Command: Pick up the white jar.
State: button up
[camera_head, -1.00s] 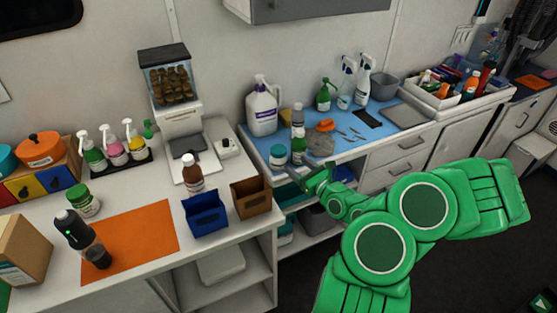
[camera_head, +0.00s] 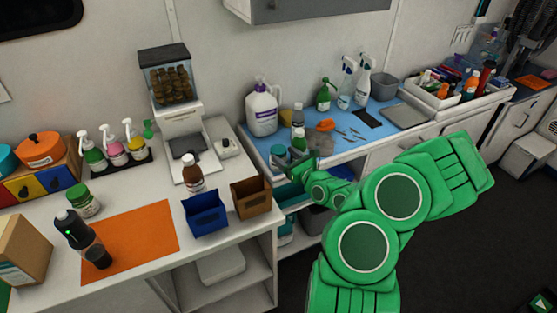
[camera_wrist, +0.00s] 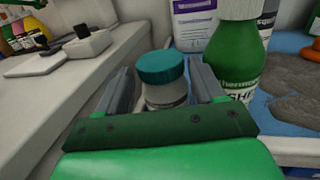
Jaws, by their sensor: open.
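The white jar (camera_head: 278,156) has a teal lid and stands upright on the blue mat (camera_head: 345,152), near the counter's left front corner. My gripper (camera_head: 297,166) is at the mat's front edge, close to the jar. In the wrist view the jar (camera_wrist: 165,94) shows between the two grey fingers of my gripper (camera_wrist: 163,80). The fingers are open, one on each side of it. The jar's lower part is hidden behind the gripper's palm. I cannot tell whether a finger touches it.
A green bottle with a pale cap (camera_wrist: 236,55) stands just right of the right finger. A large white jug (camera_head: 262,110) stands behind. The white side counter (camera_head: 130,180) borders the left. A grey cloth (camera_head: 321,143) lies to the right.

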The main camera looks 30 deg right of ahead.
jog(key=shift+w+a, duration=0.1)
jog(key=shift+w, duration=0.55)
jog(key=shift+c, duration=0.3)
jog(key=c, duration=0.8)
jog(key=shift+o, duration=0.2)
jog(key=shift+r, duration=0.15)
jog(key=shift+r, duration=4.95)
